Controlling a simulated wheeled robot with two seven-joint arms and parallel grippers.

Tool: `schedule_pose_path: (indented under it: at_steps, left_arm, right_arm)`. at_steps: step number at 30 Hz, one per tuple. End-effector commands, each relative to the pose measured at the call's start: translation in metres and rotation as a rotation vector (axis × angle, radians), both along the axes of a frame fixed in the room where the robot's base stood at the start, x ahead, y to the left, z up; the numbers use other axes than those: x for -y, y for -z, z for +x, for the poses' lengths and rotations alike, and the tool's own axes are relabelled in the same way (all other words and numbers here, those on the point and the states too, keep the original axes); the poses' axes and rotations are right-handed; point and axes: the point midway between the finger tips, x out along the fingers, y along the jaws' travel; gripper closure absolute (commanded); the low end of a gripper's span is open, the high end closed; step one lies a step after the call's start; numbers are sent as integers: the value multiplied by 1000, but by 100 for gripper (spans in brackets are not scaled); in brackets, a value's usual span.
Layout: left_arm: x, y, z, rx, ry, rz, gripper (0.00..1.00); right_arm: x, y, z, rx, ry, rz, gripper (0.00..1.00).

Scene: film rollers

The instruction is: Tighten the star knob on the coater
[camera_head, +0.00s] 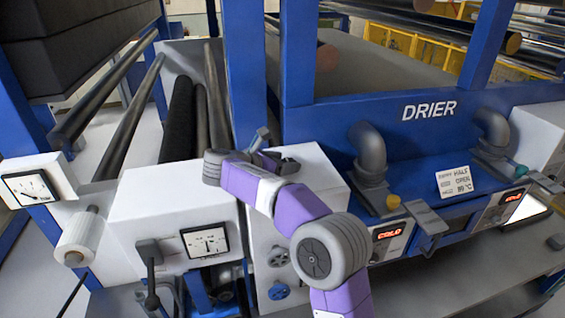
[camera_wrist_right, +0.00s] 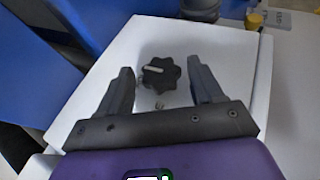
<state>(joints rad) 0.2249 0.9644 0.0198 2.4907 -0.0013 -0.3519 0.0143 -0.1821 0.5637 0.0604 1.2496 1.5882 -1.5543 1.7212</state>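The black star knob (camera_wrist_right: 161,74) sits on the white top of the coater box (camera_head: 315,165), with a pale bar mark across it. My right gripper (camera_wrist_right: 163,68) is open, its two dark fingers apart with the knob between them in the picture. A gap shows on each side, and I cannot tell the height of the fingers above the knob. In the head view my purple and grey right arm reaches up to the box, and the right gripper (camera_head: 268,152) is over its top; the knob cannot be made out there. My left gripper is not in view.
The blue drier (camera_head: 430,110) with grey pipes and red displays stands to the right. A blue post (camera_head: 246,75) rises behind the box. A second white box (camera_head: 180,205) with a dial gauge (camera_head: 205,242) and a black lever (camera_head: 150,270) stands to the left.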

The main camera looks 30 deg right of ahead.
Motion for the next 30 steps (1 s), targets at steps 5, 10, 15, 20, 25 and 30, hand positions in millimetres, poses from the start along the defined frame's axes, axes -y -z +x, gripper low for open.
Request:
schedule_pose_path:
  at_steps: [5,10,15,20,25,30]
  left_arm:
    - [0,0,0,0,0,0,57]
    - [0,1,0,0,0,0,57]
    - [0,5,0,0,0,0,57]
    - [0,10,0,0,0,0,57]
    - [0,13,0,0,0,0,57]
    - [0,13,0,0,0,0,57]
  right_arm:
    - [0,0,0,0,0,0,27]
    - [-2,-1,0,1,-1,0,27]
    - [-20,-7,-5,3,-3,1,27]
    - [-45,-18,-11,3,-4,1,27]
    - [-63,-26,-17,2,-1,0,27]
    - [-68,-29,-19,1,0,0,27]
